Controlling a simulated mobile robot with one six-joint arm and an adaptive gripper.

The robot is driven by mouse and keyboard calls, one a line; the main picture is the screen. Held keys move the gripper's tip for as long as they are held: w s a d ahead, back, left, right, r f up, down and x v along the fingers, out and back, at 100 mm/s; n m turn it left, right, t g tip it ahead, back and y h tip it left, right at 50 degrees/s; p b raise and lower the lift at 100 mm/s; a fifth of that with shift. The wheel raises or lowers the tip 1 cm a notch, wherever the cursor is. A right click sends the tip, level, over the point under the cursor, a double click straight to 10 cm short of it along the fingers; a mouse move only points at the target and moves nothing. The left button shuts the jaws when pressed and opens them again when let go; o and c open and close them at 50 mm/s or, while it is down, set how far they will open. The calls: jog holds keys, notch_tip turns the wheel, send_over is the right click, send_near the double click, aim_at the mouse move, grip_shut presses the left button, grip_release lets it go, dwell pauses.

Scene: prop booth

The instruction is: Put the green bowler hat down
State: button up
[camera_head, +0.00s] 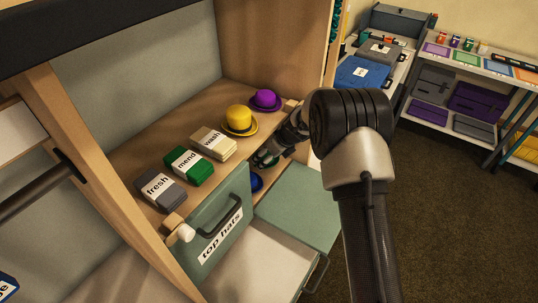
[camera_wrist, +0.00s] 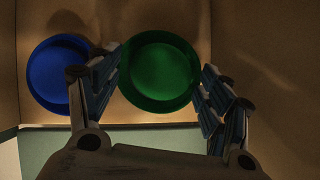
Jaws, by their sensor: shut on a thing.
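The green bowler hat (camera_wrist: 160,72) shows in the wrist view as a round dark green shape between the two fingers of my gripper (camera_wrist: 160,95). My gripper is shut on it. A blue hat (camera_wrist: 52,76) lies close to its left, over a brown wooden surface. In the head view my gripper (camera_head: 267,158) is at the front of the wooden shelf, above a partly visible blue hat (camera_head: 257,182). The green hat is hard to make out there. I cannot tell whether it touches the surface below.
A yellow hat (camera_head: 239,120) and a purple hat (camera_head: 265,99) stand on the shelf behind my gripper. Boxes marked wash (camera_head: 213,143), mend (camera_head: 188,165) and fresh (camera_head: 160,189) line its left. A green panel marked top hats (camera_head: 220,230) stands in front. Brown walls show close by in the wrist view.

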jog(key=shift+s+d+f+b, duration=0.1)
jog(key=shift+f+b, duration=0.7)
jog(key=shift+b, duration=0.2)
jog(key=o, duration=0.9)
jog(key=shift+r, duration=0.1)
